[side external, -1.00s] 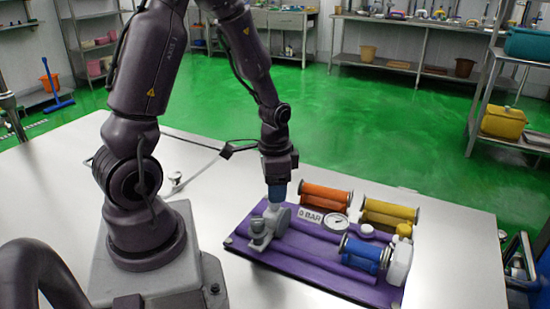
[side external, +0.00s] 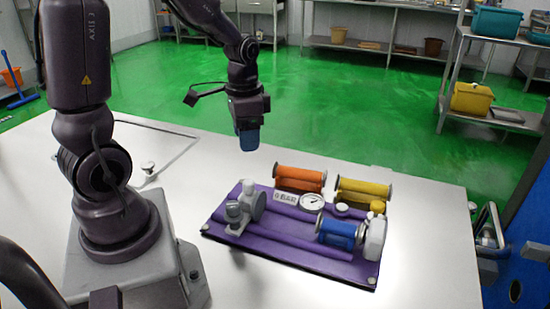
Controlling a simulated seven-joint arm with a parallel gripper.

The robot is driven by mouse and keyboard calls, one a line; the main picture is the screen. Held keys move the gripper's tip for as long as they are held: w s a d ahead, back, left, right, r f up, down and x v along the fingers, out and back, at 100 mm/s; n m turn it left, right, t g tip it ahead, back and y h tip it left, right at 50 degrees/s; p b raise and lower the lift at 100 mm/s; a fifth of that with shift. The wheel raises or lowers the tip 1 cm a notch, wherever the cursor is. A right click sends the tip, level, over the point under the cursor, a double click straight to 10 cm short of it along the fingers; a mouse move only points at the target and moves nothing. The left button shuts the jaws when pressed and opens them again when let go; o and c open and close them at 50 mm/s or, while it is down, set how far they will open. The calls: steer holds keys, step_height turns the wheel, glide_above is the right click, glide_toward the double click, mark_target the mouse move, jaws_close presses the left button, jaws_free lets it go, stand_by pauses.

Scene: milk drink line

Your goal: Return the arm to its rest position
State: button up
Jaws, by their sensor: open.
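My gripper (side external: 249,138) hangs from my arm above the table, behind and above the left part of the purple board. It points down, touches nothing, and its blue end shows no held thing. The fingers are too small to make out clearly.
An orange cylinder (side external: 300,179) and a yellow cylinder (side external: 364,192) lie along the board's far side. A small white knob (side external: 148,168) stands on the table (side external: 420,260) at the left. The table's front right is clear. Shelves with a yellow bin (side external: 471,98) stand beyond.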

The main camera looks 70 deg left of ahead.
steer(key=s+d+r+t, duration=0.2)
steer(key=s+d+r, duration=0.1)
steer(key=d+r, duration=0.3)
steer(key=s+d+r+n+t, duration=0.1)
steer(key=s+d+r+t, duration=0.2)
steer(key=d+r, duration=0.3)
steer(key=shift+r+t, duration=0.3)
steer(key=shift+r, duration=0.35)
